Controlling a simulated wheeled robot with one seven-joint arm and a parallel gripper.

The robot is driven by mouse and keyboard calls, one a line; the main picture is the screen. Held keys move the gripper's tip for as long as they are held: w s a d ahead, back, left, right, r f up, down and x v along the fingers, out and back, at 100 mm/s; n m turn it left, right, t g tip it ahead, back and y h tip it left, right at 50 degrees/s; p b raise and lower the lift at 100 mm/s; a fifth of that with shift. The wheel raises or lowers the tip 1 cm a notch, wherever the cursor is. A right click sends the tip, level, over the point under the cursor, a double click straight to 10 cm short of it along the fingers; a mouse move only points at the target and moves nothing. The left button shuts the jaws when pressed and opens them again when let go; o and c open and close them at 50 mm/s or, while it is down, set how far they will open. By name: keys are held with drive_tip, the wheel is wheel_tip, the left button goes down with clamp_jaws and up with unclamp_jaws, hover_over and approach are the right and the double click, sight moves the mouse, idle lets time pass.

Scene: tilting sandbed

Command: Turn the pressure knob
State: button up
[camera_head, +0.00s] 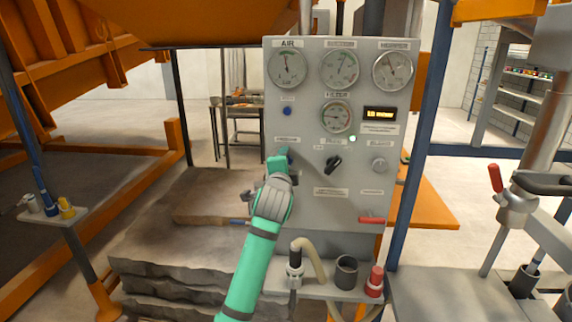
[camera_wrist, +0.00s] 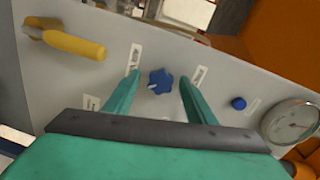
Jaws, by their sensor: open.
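The pressure knob is a blue lobed knob (camera_wrist: 160,81) on the grey control panel (camera_head: 340,220), with a small light pointer mark. In the wrist view it sits between the two green fingers of my gripper (camera_wrist: 159,77), with a gap on each side. My gripper is open and reaches toward the panel. In the head view my gripper (camera_head: 279,161) is at the panel's left part, just below the PRESSURE label (camera_head: 287,139), and hides most of the knob. Whether the fingertips touch the panel cannot be told.
A yellow lever (camera_wrist: 73,43) is left of the knob in the wrist view; a blue button (camera_wrist: 238,103) and gauge (camera_wrist: 292,124) are right. The head view shows a black knob (camera_head: 333,164), grey knob (camera_head: 379,165) and red lever (camera_head: 371,220).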

drive_tip(key=s+a, duration=0.1)
drive_tip(key=s, duration=0.9)
drive_tip(key=shift+s+a+r, duration=0.3)
drive_tip(key=shift+a+r, duration=0.05)
drive_tip(key=shift+r, duration=0.05)
drive_tip(key=s+d+f+n, duration=0.1)
drive_tip(key=s+f+n, duration=0.3)
drive_tip(key=s+f, duration=0.5)
drive_tip(key=s+d+f+n, duration=0.1)
drive_tip(key=s+f+n, duration=0.45)
drive_tip(key=f, duration=0.75)
drive_tip(key=s+d+f+n, duration=0.25)
drive_tip(key=s+f, duration=0.45)
drive_tip(key=f, duration=0.4)
drive_tip(key=s+a+f+n+y, duration=0.15)
drive_tip(key=s+f, duration=0.25)
drive_tip(key=s, duration=0.6)
drive_tip(key=s+a+f+n+y, duration=0.1)
drive_tip(key=s+a+f+n, duration=0.2)
drive_tip(key=s, duration=0.6)
drive_tip(key=s+a+r+n+g, duration=0.1)
drive_tip(key=s+a, duration=0.1)
drive_tip(key=s, duration=1.4)
drive_tip(key=shift+s+r, duration=0.25)
